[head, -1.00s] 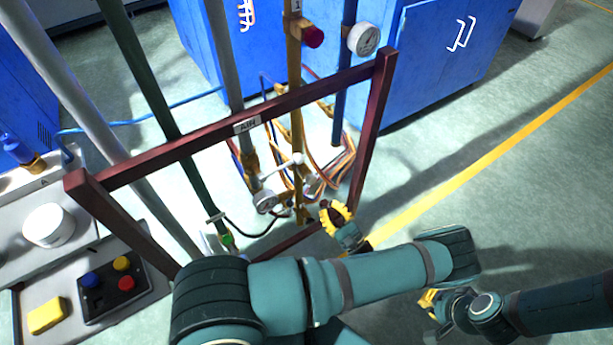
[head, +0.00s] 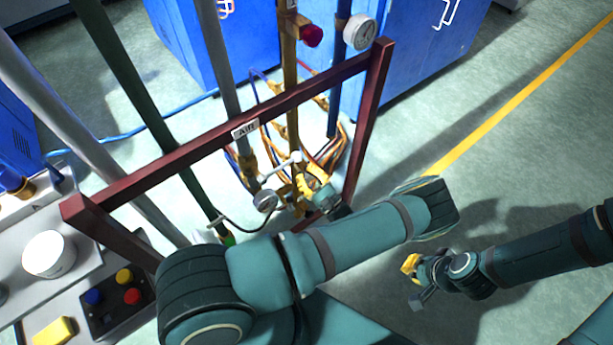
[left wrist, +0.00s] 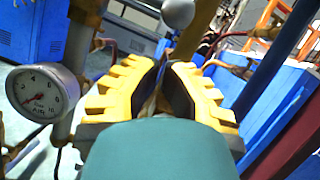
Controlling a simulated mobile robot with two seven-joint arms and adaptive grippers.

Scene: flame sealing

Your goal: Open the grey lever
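The grey lever (head: 281,166) shows in the head view as a pale handle with a round knob, on the piping behind the dark red frame. In the left wrist view its grey knob (left wrist: 177,13) is just beyond my fingertips, at the top of the picture. My left gripper (head: 308,184) has yellow fingers and is beside the knob, a little below and to the right of it in the head view. In the left wrist view the gripper (left wrist: 164,66) is partly open, with a narrow gap and nothing clearly held. My right gripper (head: 411,266) hangs low over the floor, its fingers too small to judge.
The dark red frame (head: 205,142) stands around the pipes. A small gauge (head: 265,201) is left of my left gripper, and a larger one shows in the left wrist view (left wrist: 40,92). A button box (head: 112,305) is at lower left.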

